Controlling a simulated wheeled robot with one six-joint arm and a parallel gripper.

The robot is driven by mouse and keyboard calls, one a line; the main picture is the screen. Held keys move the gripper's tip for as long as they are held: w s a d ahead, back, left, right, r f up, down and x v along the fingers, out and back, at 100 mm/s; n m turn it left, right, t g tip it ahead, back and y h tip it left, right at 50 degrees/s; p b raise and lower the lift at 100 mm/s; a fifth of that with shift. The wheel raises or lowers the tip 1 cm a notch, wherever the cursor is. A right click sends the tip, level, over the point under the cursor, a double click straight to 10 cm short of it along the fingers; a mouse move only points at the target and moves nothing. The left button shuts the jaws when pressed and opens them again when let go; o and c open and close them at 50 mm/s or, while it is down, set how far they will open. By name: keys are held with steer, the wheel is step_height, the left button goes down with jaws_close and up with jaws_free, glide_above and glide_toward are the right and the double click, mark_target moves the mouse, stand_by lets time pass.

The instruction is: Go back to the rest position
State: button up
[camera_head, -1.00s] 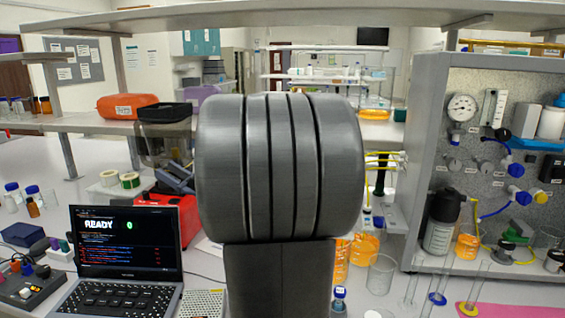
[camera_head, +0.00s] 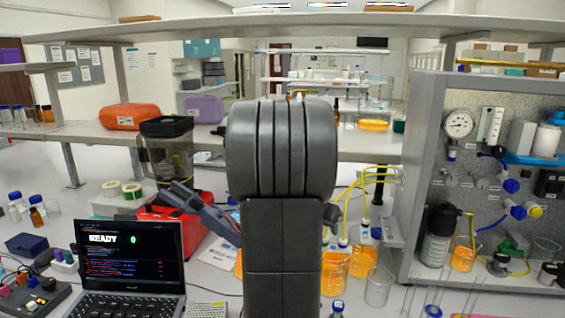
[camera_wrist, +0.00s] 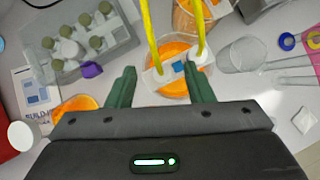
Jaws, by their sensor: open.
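My gripper (camera_wrist: 161,90) shows in the wrist view with its two green fingers spread apart and nothing clearly held between them. Below and beyond the fingers is a beaker of orange liquid (camera_wrist: 172,82) with yellow tubes (camera_wrist: 148,35) running into a white piece on top. Whether the fingertips touch the beaker cannot be told. In the head view my own arm fills the middle and hides the gripper. The orange beaker (camera_head: 334,272) shows to the right of my arm.
A laptop (camera_head: 128,262) reading READY stands at the lower left. An empty glass beaker (camera_head: 378,287) stands right of the orange one. The membrane rig panel (camera_head: 480,175) is at the right. In the wrist view a grey vial rack (camera_wrist: 75,40) is at the upper left.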

step_height(320, 180, up, 5)
steer(key=p, duration=0.4)
steer(key=shift+f, duration=0.2)
